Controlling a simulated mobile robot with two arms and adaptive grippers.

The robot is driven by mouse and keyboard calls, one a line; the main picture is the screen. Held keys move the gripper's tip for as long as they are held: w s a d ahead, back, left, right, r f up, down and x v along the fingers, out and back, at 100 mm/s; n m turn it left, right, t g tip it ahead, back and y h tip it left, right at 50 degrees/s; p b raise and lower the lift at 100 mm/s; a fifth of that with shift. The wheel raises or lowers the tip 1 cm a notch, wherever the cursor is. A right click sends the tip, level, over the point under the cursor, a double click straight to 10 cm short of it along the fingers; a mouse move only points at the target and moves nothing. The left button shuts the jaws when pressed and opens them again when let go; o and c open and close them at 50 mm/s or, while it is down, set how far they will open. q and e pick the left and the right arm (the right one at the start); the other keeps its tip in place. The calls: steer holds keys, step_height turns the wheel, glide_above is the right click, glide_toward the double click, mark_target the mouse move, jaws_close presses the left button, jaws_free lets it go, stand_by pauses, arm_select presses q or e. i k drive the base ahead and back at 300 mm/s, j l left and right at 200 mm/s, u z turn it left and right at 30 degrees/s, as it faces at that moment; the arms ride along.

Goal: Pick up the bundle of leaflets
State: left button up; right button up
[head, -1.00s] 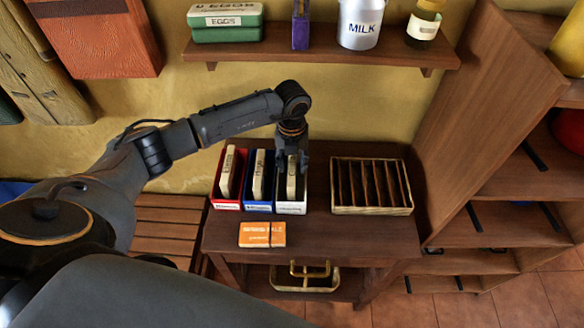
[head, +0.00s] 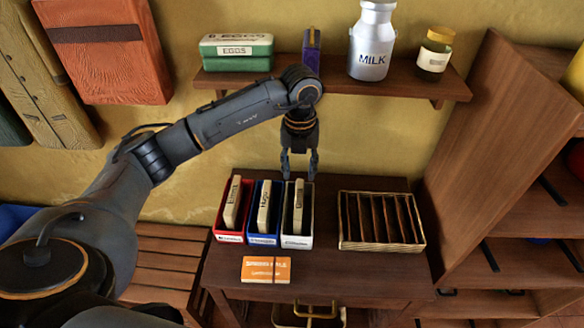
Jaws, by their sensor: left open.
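An orange bundle (head: 266,269), which looks like the leaflets with a dark band around it, lies flat at the front of the small wooden table (head: 345,275). My left gripper (head: 299,176) is open and empty, pointing down above the back of the white box (head: 297,241). The gripper is behind and above the orange bundle, well apart from it. Pale upright blocks stand in the red box (head: 229,237), the blue box (head: 263,239) and the white box. My right gripper is not in view.
A slotted wooden tray (head: 382,246) sits on the table's right. A wall shelf (head: 335,84) above holds an egg carton (head: 236,51), a milk can (head: 372,45) and a jar (head: 434,55). A wooden shelf unit (head: 500,140) rises at right. The table front right is clear.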

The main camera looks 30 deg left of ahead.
mark_target(274, 270)
steer(key=u, duration=1.2)
